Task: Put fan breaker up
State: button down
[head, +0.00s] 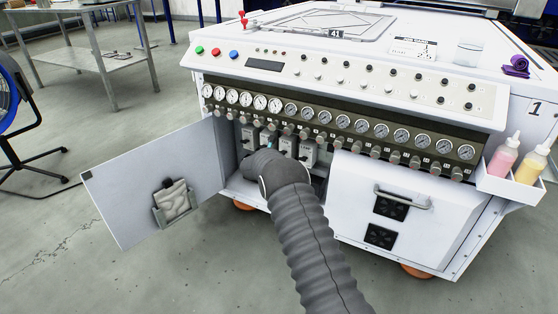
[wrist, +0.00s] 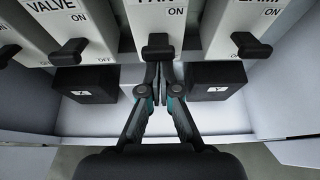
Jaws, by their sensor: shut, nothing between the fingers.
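The fan breaker (wrist: 185,20) is a white box with a black lever (wrist: 158,46) at the top middle of the wrist view. Its label is cut by the top edge, with ON below it. The lever sticks out level with its neighbours; I cannot tell its setting, and any OFF mark is hidden. My gripper (wrist: 160,76) is shut and empty, its fingertips just below the lever. I cannot tell whether they touch it. In the head view my arm hides most of the gripper in front of the breaker row (head: 287,142).
The valve breaker (wrist: 90,28) is left, the lamp breaker (wrist: 275,28) right. Black blocks (wrist: 80,88) (wrist: 217,80) flank the fingers. The cabinet door (head: 135,190) stands open left. Gauges (head: 345,124) run above. A closed panel (head: 352,180) is right.

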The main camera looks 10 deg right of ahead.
notch_tip(320, 180, down, 4)
jog(key=s+b, duration=0.1)
jog(key=b, duration=0.3)
jog(key=w+r+v, duration=0.1)
jog(key=r+v, duration=0.1)
jog(key=v, duration=0.8)
jog(key=shift+p, duration=0.35)
jog(key=shift+r, duration=0.1)
